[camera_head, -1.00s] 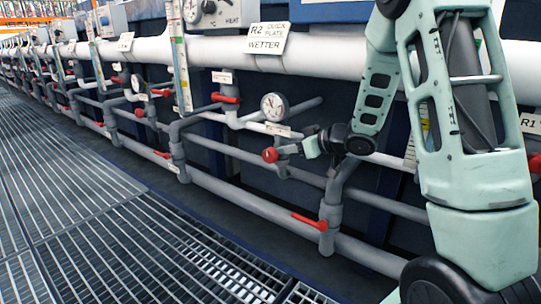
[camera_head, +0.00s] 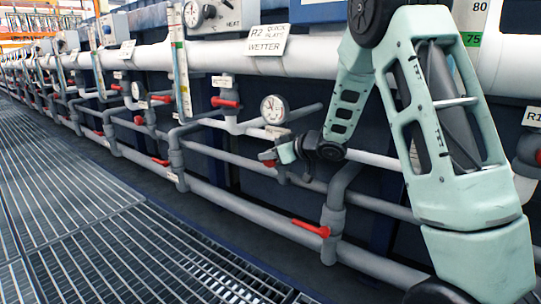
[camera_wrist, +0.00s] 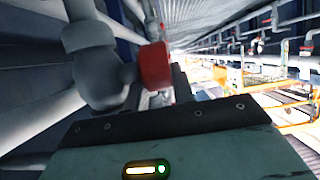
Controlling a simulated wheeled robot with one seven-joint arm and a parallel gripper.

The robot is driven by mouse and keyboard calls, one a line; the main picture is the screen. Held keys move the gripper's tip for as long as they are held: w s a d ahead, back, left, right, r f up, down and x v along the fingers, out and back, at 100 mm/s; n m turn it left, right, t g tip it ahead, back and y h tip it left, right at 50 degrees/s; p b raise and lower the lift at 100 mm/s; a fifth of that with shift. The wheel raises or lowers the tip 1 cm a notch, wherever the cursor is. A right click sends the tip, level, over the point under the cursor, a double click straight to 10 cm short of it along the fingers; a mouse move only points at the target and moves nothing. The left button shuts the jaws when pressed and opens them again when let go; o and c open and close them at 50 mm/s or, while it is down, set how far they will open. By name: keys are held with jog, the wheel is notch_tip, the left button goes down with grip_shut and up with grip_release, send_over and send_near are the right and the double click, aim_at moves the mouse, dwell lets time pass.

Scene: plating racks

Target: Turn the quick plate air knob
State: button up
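A round red knob (camera_head: 267,155) sits on a grey pipe fitting, below a round gauge (camera_head: 274,108) under the R2 Quick Plate Wetter sign (camera_head: 268,40). My gripper (camera_head: 284,153) is right at the knob, at its right side in the head view, and hides part of it. In the wrist view the red knob (camera_wrist: 155,66) shows beside a grey valve body, just beyond the dark front edge of my gripper. I cannot tell whether my gripper touches the knob.
Red lever handles sit nearby: one at the upper left (camera_head: 226,102) and one lower right (camera_head: 311,227). Grey and white pipes (camera_head: 250,205) run along the dark tank wall. The grated floor (camera_head: 80,200) at left is clear.

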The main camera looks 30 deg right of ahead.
jog(key=shift+f, duration=0.1)
jog(key=t+b, duration=0.2)
jog(key=b, duration=0.1)
jog(key=shift+s+d+f+y, duration=0.1)
jog(key=shift+s+f+y, duration=0.15)
jog(key=shift+y, duration=0.15)
jog(key=t+b, duration=0.2)
jog(key=b, duration=0.1)
jog(key=shift+s+y, duration=0.15)
jog(key=shift+y, duration=0.25)
jog(key=shift+d+r+t+b, duration=0.1)
jog(key=shift+t+b, duration=0.5)
jog(key=shift+t, duration=0.1)
jog(key=shift+s+y, duration=0.1)
jog(key=shift+y, duration=0.2)
jog(key=shift+r, duration=0.1)
jog(key=o, duration=0.7)
